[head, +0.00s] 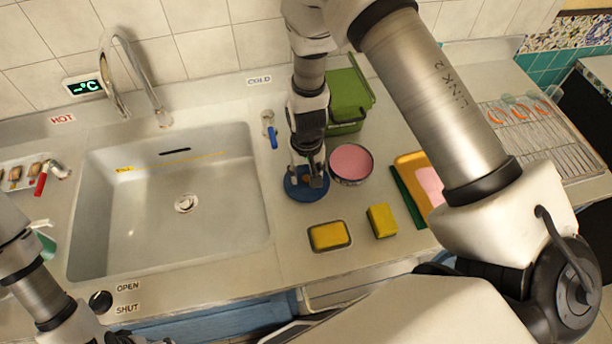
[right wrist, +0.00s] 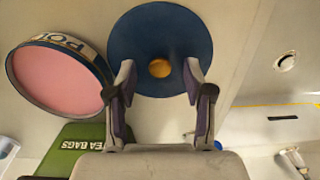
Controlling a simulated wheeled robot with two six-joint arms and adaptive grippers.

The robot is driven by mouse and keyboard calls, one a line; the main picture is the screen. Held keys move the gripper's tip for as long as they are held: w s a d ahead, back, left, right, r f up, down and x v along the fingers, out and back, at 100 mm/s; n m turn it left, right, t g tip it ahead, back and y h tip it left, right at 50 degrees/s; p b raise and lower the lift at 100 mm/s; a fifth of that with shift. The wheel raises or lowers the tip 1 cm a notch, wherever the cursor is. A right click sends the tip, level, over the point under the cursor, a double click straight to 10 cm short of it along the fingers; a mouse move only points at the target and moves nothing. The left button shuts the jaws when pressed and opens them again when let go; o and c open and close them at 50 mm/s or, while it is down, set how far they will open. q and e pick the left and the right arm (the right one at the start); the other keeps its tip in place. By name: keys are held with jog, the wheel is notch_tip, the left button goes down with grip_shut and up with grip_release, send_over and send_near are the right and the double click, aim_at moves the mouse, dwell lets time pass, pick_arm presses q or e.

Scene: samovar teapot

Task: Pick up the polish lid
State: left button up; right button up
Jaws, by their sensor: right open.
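The polish lid is a blue disc (head: 295,190) with a small yellow-orange knob, lying on the counter right of the sink. In the right wrist view the lid (right wrist: 128,35) fills the upper middle, its knob between my fingertips. My right gripper (head: 307,172) is over the lid and partly hides it in the head view. In the right wrist view my right gripper (right wrist: 161,78) is open, with a finger on each side of the knob. I cannot tell whether the fingers touch the lid. The open round polish tin (head: 351,163), with pink contents, stands just right of the lid. My left gripper is not in view.
A green tea bags box (head: 347,100) stands behind the tin. Yellow sponges (head: 382,221), one in a dish (head: 330,248), lie in front. The sink (head: 185,245) with its tap (head: 135,75) is left. A blue-handled valve (head: 272,135) is close behind.

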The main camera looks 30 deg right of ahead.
jog(key=shift+w+f, duration=0.1)
jog(key=shift+f, duration=0.35)
jog(key=shift+s+r, duration=0.15)
jog(key=shift+s, duration=0.1)
jog(key=c, duration=0.5)
grip_shut()
